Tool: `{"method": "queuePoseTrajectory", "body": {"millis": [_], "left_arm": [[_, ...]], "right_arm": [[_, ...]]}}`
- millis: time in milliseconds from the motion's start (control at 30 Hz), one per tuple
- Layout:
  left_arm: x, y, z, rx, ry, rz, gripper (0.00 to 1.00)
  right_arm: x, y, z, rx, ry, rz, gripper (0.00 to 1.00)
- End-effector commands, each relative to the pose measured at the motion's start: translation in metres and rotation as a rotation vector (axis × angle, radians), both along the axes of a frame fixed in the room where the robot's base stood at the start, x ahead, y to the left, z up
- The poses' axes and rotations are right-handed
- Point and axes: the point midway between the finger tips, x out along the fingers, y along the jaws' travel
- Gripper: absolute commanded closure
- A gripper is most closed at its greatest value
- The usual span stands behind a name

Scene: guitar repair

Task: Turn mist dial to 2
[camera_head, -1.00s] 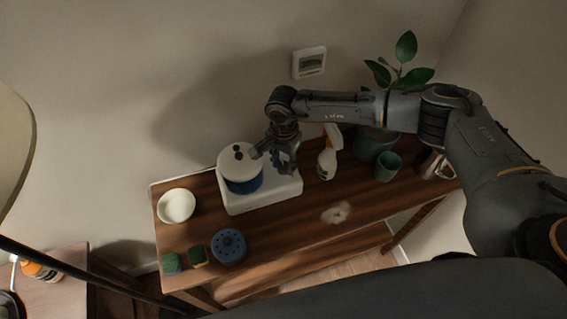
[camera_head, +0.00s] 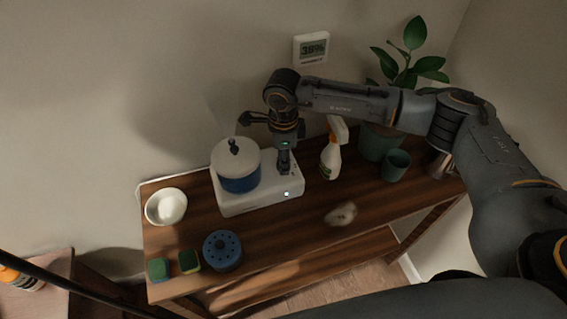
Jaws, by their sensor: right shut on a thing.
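A humidifier stands on the wooden table: a white base (camera_head: 245,205) carrying a blue tank with a white lid (camera_head: 236,155) and a dark nozzle. A small light (camera_head: 287,194) glows on the base's front right. The mist dial itself cannot be made out; my right gripper covers that part of the base. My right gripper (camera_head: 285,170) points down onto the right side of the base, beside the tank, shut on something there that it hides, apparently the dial. The dial's setting cannot be read. My left gripper is not in view.
A spray bottle (camera_head: 331,155) stands just right of the gripper. Beyond it are a green cup (camera_head: 396,165) and a potted plant (camera_head: 412,60). A white bowl (camera_head: 166,207), sponges (camera_head: 189,261) and a blue round holder (camera_head: 222,250) sit left. A wall display (camera_head: 312,48) reads 38%.

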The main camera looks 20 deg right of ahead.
Motion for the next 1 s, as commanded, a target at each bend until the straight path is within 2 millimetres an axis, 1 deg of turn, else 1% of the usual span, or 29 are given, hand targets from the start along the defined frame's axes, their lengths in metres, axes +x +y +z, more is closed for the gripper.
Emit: {"method": "queuePoseTrajectory", "body": {"millis": [33, 100, 500, 700, 1000], "left_arm": [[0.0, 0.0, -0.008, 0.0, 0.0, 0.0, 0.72], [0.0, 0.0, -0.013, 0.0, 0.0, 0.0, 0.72], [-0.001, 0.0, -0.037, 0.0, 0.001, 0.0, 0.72], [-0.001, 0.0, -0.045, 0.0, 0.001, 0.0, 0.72], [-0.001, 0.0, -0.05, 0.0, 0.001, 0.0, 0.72]], "right_arm": [[0.0, 0.0, -0.004, 0.001, -0.001, -0.045, 0.97], [0.0, 0.0, -0.004, 0.001, -0.001, -0.112, 0.97], [0.0, 0.0, -0.002, 0.001, 0.0, -0.467, 0.97], [0.0, 0.0, -0.002, 0.0, 0.0, -0.594, 0.97], [0.0, 0.0, 0.0, 0.002, -0.001, -0.695, 0.97]]}}
